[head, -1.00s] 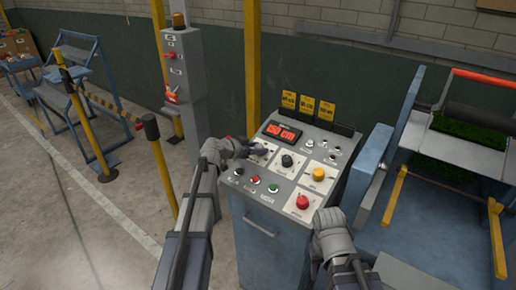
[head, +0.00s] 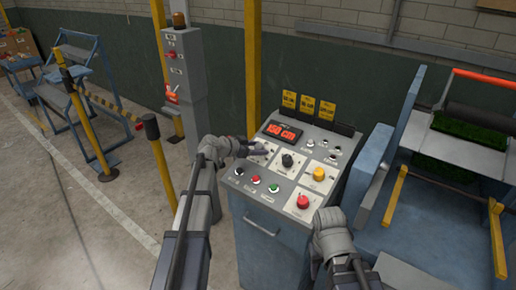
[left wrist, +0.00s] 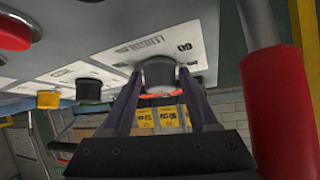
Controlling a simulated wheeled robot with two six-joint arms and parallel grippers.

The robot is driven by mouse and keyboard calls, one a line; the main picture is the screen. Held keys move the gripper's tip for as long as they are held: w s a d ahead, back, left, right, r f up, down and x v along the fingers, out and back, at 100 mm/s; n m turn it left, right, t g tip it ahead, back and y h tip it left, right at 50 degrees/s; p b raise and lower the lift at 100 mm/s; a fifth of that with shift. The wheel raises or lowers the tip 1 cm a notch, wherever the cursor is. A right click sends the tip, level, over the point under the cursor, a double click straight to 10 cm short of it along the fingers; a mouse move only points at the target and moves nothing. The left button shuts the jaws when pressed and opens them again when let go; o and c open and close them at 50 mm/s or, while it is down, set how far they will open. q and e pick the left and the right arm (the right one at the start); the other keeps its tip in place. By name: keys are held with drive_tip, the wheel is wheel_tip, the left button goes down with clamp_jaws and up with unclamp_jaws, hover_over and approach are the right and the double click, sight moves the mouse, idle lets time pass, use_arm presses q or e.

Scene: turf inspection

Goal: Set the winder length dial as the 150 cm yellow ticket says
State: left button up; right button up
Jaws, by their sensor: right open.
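The grey control console carries a red-lit display (head: 283,132) that reads 150 cm. Three yellow tickets (head: 307,104) stand in a row behind it; their print is too small to read. My right gripper (head: 333,222) is open and empty, low at the console's front right.
Other controls crowd the panel: a black knob (head: 287,160), a yellow knob (head: 318,173), a red button (head: 303,201) and small front buttons (head: 273,188). A grey post box (head: 184,65) stands left. The blue turf machine (head: 375,185) is close on the right.

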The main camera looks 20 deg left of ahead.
use_arm(q)
drive_tip(key=shift+r, duration=0.1)
drive_tip(key=shift+s+a+r+p, duration=0.3)
drive_tip(key=shift+s+r+p, duration=0.1)
drive_tip(key=shift+s, duration=0.1)
drive_tip(key=p+v, duration=0.2)
drive_tip(key=v, duration=0.4)
drive_tip(key=shift+s+p, duration=0.1)
drive_tip(key=shift+p, duration=0.25)
drive_tip(key=shift+s+a, duration=0.1)
drive_tip(key=shift+a, duration=0.05)
drive_tip(key=shift+o, duration=0.3)
